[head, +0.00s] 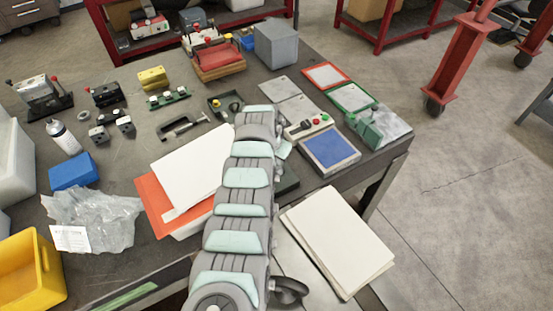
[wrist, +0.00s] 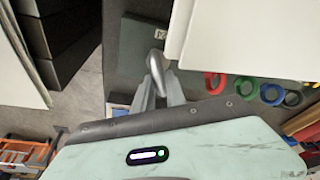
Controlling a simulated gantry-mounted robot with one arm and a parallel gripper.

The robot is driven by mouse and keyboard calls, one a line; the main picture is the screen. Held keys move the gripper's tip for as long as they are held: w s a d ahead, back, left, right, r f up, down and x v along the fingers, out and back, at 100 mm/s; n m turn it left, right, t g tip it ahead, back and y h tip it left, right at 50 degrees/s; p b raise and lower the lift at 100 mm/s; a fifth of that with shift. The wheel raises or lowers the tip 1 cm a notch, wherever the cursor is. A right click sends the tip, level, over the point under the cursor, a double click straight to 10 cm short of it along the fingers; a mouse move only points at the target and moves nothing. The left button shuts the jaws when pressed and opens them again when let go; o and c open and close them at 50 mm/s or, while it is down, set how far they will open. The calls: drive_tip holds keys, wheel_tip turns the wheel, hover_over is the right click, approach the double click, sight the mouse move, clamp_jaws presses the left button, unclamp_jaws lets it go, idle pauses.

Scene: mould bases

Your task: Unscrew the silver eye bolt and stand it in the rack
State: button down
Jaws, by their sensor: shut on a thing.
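In the wrist view, a silver eye bolt (wrist: 156,62) shows as a bright ring at the fingertips of my gripper (wrist: 158,78). My gripper is shut on it. The ring lies over a dark grey block (wrist: 135,48) with a small label, and I cannot tell whether its thread is still in the block. Red (wrist: 215,83), green (wrist: 272,94) and blue (wrist: 292,99) rings stand in a row to the right; what holds them is mostly hidden. In the head view, my arm hides the gripper and the bolt. I cannot make out the rack for certain.
In the head view, a white panel on an orange tray (head: 153,211) lies left of my arm. A control box with a blue pad (head: 330,152) and a white stack (head: 338,240) are at right. A grey block (head: 276,43) and several small fixtures stand farther back.

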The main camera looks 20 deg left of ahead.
drive_tip(key=c, duration=1.3)
unclamp_jaws()
drive_tip(key=shift+r, duration=0.5)
drive_tip(key=b+v, duration=0.1)
drive_tip(key=v, duration=0.9)
